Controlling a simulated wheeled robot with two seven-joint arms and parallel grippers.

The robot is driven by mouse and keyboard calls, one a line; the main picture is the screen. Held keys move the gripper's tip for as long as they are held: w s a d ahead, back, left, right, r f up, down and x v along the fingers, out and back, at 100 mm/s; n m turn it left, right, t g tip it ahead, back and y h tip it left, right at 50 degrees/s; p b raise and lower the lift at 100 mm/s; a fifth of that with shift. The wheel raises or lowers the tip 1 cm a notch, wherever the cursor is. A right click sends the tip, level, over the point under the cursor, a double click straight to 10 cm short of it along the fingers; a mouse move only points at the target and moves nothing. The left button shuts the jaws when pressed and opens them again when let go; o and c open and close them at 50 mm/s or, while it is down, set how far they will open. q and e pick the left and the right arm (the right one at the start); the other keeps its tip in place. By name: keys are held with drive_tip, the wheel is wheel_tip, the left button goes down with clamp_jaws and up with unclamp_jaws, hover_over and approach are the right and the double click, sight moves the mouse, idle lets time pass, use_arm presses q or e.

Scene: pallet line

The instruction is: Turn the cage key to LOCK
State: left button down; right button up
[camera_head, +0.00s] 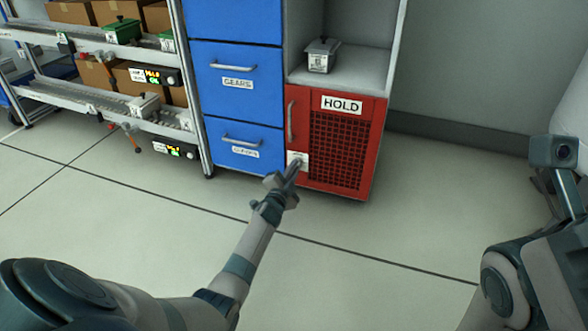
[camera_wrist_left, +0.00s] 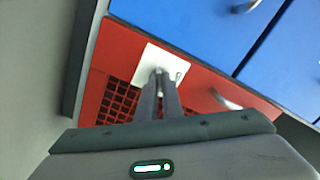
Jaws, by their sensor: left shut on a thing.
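The red cage (camera_head: 343,142) has a mesh door, a HOLD label and a handle on its left side. A white lock plate (camera_head: 292,157) sits at the lower left of its door. My left gripper (camera_head: 296,164) reaches up to this plate. In the left wrist view, the fingers of my left gripper (camera_wrist_left: 160,78) are close together at the white plate (camera_wrist_left: 148,62), shut on the cage key. The fingers hide most of the key, so its angle cannot be read. My right arm shows at the right edge; its gripper is out of view.
Blue drawers (camera_head: 236,82) stand directly left of the cage. A grey lidded container (camera_head: 321,55) sits on the shelf above it. A rack (camera_head: 110,85) with cartons and green bins is at the far left. The floor in front is clear.

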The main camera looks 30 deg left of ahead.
use_arm(q)
drive_tip(key=m+b, duration=0.1)
drive_tip(key=m, duration=0.5)
drive_tip(key=shift+f+m, duration=0.15)
drive_tip(key=shift+m, duration=0.25)
drive_tip(key=c, duration=1.9)
unclamp_jaws()
drive_tip(key=shift+d, duration=0.1)
drive_tip(key=shift+s, duration=0.1)
